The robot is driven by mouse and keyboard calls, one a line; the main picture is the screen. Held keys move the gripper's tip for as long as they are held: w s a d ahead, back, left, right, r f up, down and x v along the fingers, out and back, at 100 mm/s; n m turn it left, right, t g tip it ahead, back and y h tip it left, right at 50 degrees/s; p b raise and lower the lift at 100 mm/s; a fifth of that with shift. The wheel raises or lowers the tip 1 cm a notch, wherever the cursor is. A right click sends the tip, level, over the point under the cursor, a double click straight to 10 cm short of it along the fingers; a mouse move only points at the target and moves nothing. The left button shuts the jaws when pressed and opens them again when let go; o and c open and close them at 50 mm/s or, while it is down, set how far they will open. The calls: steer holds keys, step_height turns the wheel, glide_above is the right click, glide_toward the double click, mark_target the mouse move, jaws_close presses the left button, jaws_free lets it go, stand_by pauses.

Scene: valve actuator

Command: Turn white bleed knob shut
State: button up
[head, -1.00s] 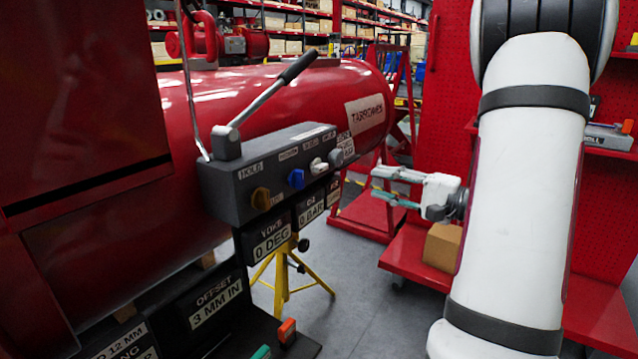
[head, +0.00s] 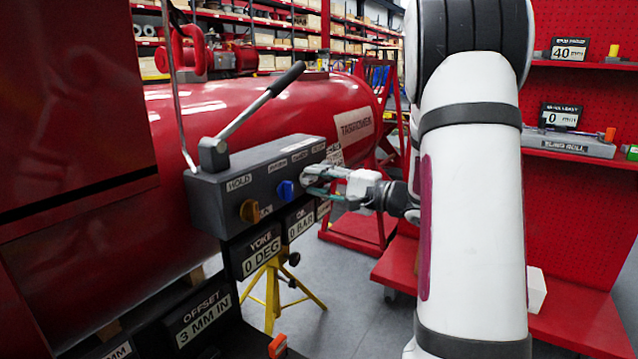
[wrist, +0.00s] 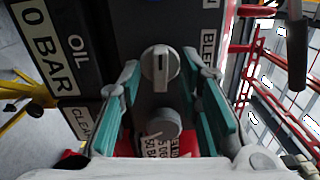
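The white bleed knob (wrist: 160,66) is on the dark valve box, in the upper middle of the wrist view, its slot running upright in that picture. A grey knob (wrist: 161,123) is below it there. My gripper (wrist: 160,75) is open, its teal-padded fingers on either side of the white knob with gaps showing. In the head view my gripper (head: 318,181) is at the right end of the valve box (head: 212,200) and largely hides the white knob.
A lever (head: 262,102) rises from the box top. A red tank (head: 240,110) lies behind. Plates below the box read 0 DEG (head: 262,258) and 0 BAR (head: 301,226). A yellow stand (head: 275,290) is beneath. Red shelving (head: 570,200) is at right.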

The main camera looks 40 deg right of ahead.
jaws_close()
steer(key=shift+m, duration=0.3)
steer(key=m+p, duration=0.1)
steer(key=m, duration=0.2)
steer(key=shift+m, duration=0.3)
steer(key=m+p, duration=0.2)
steer(key=m, duration=0.2)
steer(key=shift+m, duration=0.3)
steer(key=m+p, duration=0.3)
steer(key=m, duration=0.2)
steer(key=shift+p, duration=0.3)
steer(key=shift+m+p, duration=1)
steer(key=shift+m, duration=0.4)
steer(key=shift+f, duration=0.1)
